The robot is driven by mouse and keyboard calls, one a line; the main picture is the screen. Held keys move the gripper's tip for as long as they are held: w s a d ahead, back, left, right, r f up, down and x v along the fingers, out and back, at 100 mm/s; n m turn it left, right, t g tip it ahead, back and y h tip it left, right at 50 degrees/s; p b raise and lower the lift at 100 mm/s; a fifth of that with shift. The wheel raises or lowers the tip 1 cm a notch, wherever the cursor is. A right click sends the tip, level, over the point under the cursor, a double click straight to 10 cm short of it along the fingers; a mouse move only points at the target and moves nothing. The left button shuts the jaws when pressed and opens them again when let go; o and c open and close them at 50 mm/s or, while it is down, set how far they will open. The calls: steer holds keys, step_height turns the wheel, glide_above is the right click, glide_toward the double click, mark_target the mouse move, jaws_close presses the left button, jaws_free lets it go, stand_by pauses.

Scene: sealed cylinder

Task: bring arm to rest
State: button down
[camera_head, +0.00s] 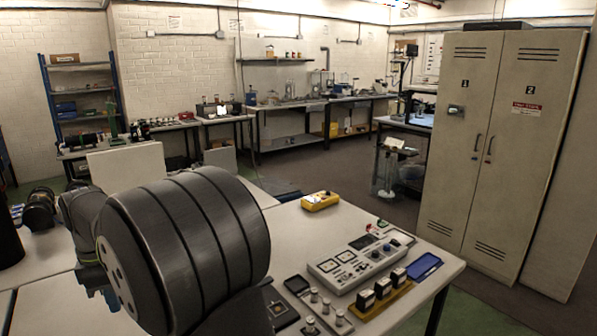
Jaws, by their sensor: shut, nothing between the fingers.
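A large dark grey, banded, drum-shaped part of my arm (185,250) fills the lower left, close to the camera. A smaller grey jointed part of my arm (84,212) shows at its left side. My gripper does not show in this view. The arm hides part of the light-topped workbench (300,232) behind it. I cannot tell from this view what the rest of the arm touches.
On the bench are a yellow handheld meter (320,201), a grey instrument panel (352,262), a yellow tray with black blocks (382,294) and a blue tray (425,266). A beige locker (500,150) stands at right. The bench left of the meter is clear.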

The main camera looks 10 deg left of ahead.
step_height(320, 180, up, 9)
steer(key=d+n, duration=0.1)
steer(key=n, duration=0.1)
steer(key=shift+s+d+f, duration=0.15)
steer(key=shift+s, duration=0.3)
steer(key=c, duration=2.2)
jaws_free()
steer(key=c, duration=1.8)
jaws_free()
steer(key=shift+w+f, duration=0.1)
steer(key=shift+f, duration=0.1)
steer(key=o, duration=1.8)
steer(key=w+a+f, duration=0.5)
steer(key=w+f, duration=0.2)
steer(key=f, duration=0.5)
steer(key=shift+w+a, duration=0.2)
step_height(320, 180, down, 10)
steer(key=shift+w+f, duration=0.15)
step_height(320, 180, up, 10)
